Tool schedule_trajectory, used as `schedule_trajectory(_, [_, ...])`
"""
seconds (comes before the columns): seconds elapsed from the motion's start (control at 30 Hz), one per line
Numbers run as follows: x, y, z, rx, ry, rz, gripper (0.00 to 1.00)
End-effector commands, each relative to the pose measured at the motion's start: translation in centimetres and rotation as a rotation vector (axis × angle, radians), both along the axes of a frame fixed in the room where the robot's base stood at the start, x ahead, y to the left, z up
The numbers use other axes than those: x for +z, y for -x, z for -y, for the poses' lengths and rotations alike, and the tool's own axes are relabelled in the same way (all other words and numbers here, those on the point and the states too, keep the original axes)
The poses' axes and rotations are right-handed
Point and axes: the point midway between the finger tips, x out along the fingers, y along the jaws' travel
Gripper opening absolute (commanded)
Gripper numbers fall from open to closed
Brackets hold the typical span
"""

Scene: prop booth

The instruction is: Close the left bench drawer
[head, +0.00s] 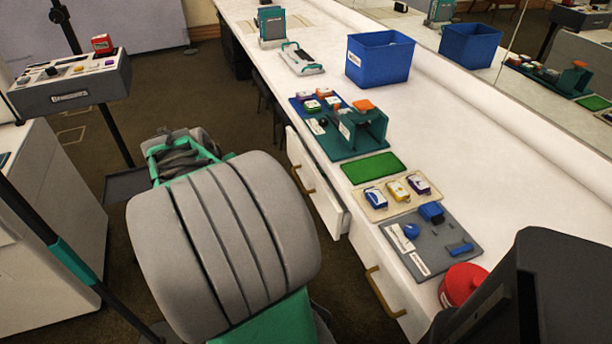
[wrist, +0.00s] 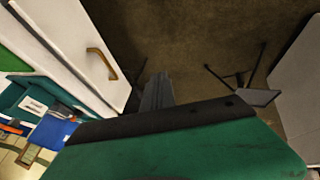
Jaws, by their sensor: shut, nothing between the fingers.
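The left bench drawer (head: 318,196) is white with a brass handle (head: 302,181). It stands partly pulled out from the bench front in the head view. In the wrist view the drawer front (wrist: 72,40) and its brass handle (wrist: 102,62) show at upper left. My gripper (wrist: 158,88) shows in the wrist view as shut dark fingers beyond a green body. The fingers are empty, beside the drawer front, and appear apart from it. In the head view my grey arm hides most of the gripper.
The right drawer (head: 385,285) sits flush in the bench. The benchtop (head: 520,170) holds a blue bin (head: 380,60), a green holder (head: 345,140), trays and a red pot (head: 462,284). A console on a stand (head: 72,82) is at left. Carpet lies between.

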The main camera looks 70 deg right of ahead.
Motion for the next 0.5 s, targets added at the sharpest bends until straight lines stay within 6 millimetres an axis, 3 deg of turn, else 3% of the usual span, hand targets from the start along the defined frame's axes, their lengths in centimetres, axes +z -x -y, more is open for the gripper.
schedule_trajectory(0.03, [-0.3,2.2,3.7,-0.081,0.037,-0.017,0.00])
schedule_trajectory(0.13, [-0.1,5.6,8.5,-0.184,0.101,-0.047,0.00])
schedule_trajectory(0.2, [0.0,6.9,10.0,-0.218,0.124,-0.060,0.00])
schedule_trajectory(0.33, [-0.7,7.5,11.1,-0.231,0.133,-0.066,0.00])
schedule_trajectory(0.5, [-3.4,7.7,12.8,-0.230,0.129,-0.068,0.00])
